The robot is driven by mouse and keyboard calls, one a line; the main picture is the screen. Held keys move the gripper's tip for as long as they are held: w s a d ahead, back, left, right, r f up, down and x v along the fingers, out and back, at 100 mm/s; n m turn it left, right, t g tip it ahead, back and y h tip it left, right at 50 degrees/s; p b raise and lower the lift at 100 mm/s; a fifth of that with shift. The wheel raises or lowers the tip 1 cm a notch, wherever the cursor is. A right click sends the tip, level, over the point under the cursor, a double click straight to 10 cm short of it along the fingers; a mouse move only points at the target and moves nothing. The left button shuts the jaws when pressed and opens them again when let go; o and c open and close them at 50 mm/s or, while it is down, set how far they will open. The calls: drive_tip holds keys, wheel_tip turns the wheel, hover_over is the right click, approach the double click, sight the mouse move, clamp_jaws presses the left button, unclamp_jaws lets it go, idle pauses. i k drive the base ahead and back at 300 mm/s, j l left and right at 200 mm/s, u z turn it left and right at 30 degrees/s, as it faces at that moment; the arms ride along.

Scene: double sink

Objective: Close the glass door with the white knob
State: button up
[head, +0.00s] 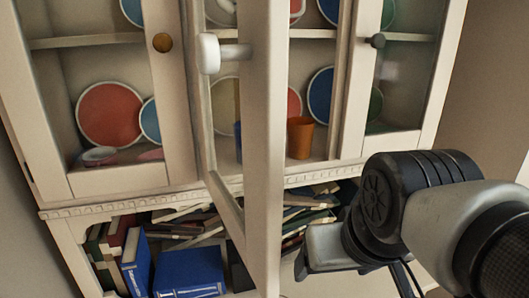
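The glass door (262,150) in the middle of the cabinet stands open and swung out towards me, seen nearly edge-on. Its far edge meets the cabinet on the left, and its near pale frame edge is close to me. The white knob (209,53) sticks out to the left from this near edge, on a short stem. My arm comes in from the right, with its black joint and grey links in front of the cabinet's lower right. It is to the right of the open door, apart from the knob. My gripper's fingers do not show.
A left glass door with an orange-brown knob (162,42) and a right one with a dark knob (376,40) look shut. Behind the open door stand plates and an orange cup (300,137). Blue books (189,272) and other books fill the lower shelf.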

sight(261, 51)
drive_tip(key=k+j+z, duration=0.2)
drive_tip(key=k, duration=0.2)
drive_tip(key=k+j, duration=0.2)
drive_tip(key=k, duration=0.15)
drive_tip(key=k+j, duration=0.15)
drive_tip(key=k, duration=0.25)
drive_tip(key=u, duration=0.05)
